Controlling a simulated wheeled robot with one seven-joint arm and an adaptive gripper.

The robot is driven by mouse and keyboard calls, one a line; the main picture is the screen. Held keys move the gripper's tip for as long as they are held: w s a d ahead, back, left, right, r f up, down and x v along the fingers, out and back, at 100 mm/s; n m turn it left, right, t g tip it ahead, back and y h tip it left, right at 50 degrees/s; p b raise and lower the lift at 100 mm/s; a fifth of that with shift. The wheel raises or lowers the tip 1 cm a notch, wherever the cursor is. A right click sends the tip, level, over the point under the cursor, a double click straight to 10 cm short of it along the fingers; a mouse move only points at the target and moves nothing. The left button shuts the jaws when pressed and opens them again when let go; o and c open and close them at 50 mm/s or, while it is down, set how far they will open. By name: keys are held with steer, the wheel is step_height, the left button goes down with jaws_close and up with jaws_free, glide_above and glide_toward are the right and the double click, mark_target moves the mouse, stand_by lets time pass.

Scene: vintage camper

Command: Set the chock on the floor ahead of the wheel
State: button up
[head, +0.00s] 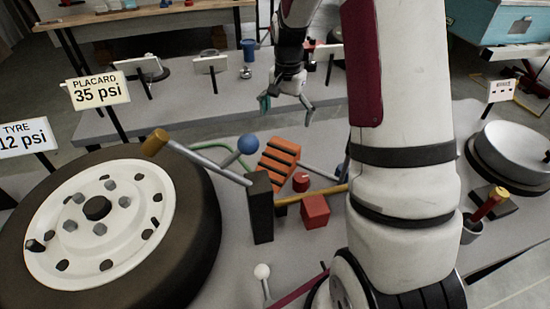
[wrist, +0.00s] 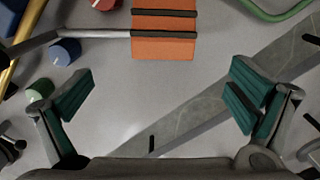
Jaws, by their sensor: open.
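The chock (head: 278,160) looks like an orange block with dark ribs, standing among other parts in the middle of the head view. It also shows at the top of the wrist view (wrist: 164,46), with a grey rod running to its left side. The large wheel (head: 203,220), a dark tyre with a white hub, is at the left of the head view. My gripper (head: 287,109) is open and empty, above and beyond the chock in the head view. In the wrist view its green-padded fingers (wrist: 158,96) are spread wide over bare floor, apart from the chock.
A grey platform (head: 190,110) lies behind. A metal basin (head: 515,148) is at the right.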

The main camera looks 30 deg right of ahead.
mark_target(285, 145)
steer(key=f, duration=0.9)
steer(key=shift+w+d+f+p, duration=0.2)
steer(key=shift+p, duration=0.1)
steer(key=shift+w+f+p, duration=0.15)
steer(key=shift+f+p, duration=0.05)
steer(key=shift+f, duration=1.25)
steer(key=shift+w+f+p, duration=0.1)
steer(key=shift+f+p, duration=0.1)
steer(key=shift+f, duration=1.2)
steer(key=shift+a, duration=0.15)
steer(key=c, duration=1.8)
